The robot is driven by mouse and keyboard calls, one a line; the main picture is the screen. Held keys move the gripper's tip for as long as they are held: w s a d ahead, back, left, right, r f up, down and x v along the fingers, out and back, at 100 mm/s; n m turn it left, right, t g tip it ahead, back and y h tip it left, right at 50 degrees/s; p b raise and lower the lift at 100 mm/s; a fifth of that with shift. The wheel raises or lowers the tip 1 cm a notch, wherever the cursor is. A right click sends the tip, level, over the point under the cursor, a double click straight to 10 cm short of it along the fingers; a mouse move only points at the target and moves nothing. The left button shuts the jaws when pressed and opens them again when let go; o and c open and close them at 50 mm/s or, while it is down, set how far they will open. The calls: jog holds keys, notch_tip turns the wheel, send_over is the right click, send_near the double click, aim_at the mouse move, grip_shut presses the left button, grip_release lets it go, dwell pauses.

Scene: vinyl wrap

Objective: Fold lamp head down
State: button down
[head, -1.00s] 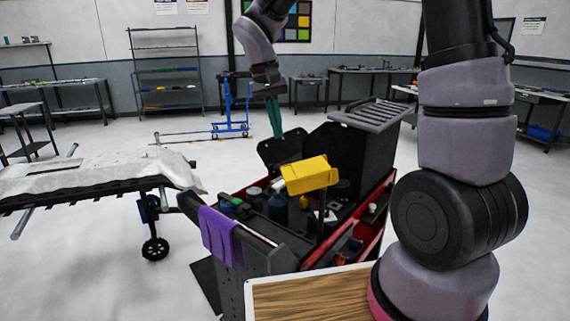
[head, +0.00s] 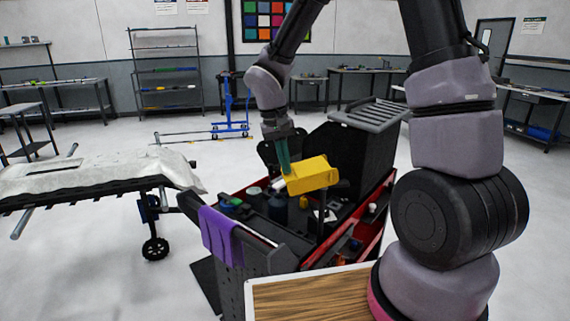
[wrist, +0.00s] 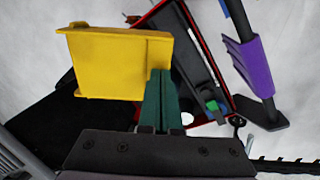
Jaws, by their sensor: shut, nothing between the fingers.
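The yellow lamp head (head: 311,175) stands above the cart on a thin dark post. It is slightly tilted in the head view. My gripper (head: 284,168) is shut and empty, its green fingers pointing down at the left end of the lamp head. In the wrist view the yellow lamp head (wrist: 115,65) fills the upper left, and the green fingers (wrist: 161,82) overlap its right edge. I cannot tell whether they touch it.
The red and black tool cart (head: 375,228) holds bottles and small items under the lamp. A purple cloth (head: 219,235) hangs over its handle. A black box with a slatted grey top (head: 368,114) rises behind the lamp. A covered table (head: 90,175) stands left.

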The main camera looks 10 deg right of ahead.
jog(key=shift+f, duration=0.1)
jog(key=shift+a+f+h, duration=0.15)
jog(key=shift+f+h, duration=0.5)
jog(key=shift+h, duration=0.05)
jog(key=d+f+h, duration=0.4)
jog(key=f+h, duration=0.5)
jog(key=h, duration=0.1)
jog(key=shift+d+h, duration=0.35)
jog(key=shift+h, duration=0.05)
jog(key=shift+f, duration=0.1)
